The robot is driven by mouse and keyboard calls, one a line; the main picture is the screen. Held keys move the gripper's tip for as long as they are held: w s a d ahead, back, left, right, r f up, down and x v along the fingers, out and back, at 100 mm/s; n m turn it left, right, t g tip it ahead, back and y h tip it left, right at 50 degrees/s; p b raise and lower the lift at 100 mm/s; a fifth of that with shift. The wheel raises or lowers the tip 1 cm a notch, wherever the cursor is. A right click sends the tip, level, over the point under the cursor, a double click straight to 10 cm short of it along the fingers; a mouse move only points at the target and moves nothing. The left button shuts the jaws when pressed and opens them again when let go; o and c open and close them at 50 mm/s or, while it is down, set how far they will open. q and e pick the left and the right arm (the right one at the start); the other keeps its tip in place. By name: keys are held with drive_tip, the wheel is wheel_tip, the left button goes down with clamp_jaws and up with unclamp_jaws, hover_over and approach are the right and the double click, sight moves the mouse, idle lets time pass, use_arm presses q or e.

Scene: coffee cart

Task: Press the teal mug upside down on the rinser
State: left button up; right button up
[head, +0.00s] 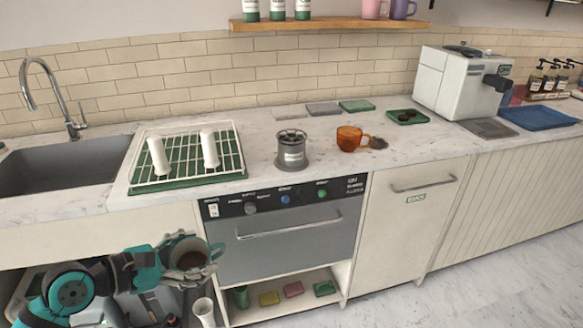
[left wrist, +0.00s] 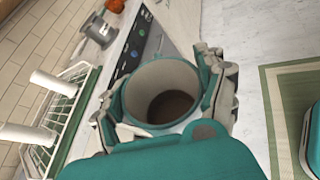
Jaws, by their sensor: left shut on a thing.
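The teal mug (head: 190,259) is in my left gripper (head: 184,252), in front of the cabinets and below the counter top. The gripper is shut on it, with a finger on either side in the left wrist view (left wrist: 165,100). The mug (left wrist: 150,82) is mouth up, with brown liquid or residue inside. A grey round device with a dark spoked top (head: 291,152), which looks like the rinser, stands on the counter right of the rack. It also shows small in the left wrist view (left wrist: 98,30). My right gripper is not in view.
A white wire rack (head: 236,180) with two white posts over a green mat stands left of the device. An orange mug (head: 348,138) is close on its right. The sink (head: 60,165) is at left, the coffee machine (head: 460,85) at right. The counter edge lies between mug and device.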

use_arm(q)
drive_tip(key=shift+f+m+t+b, duration=0.2)
drive_tip(key=shift+m+t+b, duration=0.2)
drive_tip(key=shift+m+b, duration=0.3)
drive_tip(key=shift+r, duration=0.3)
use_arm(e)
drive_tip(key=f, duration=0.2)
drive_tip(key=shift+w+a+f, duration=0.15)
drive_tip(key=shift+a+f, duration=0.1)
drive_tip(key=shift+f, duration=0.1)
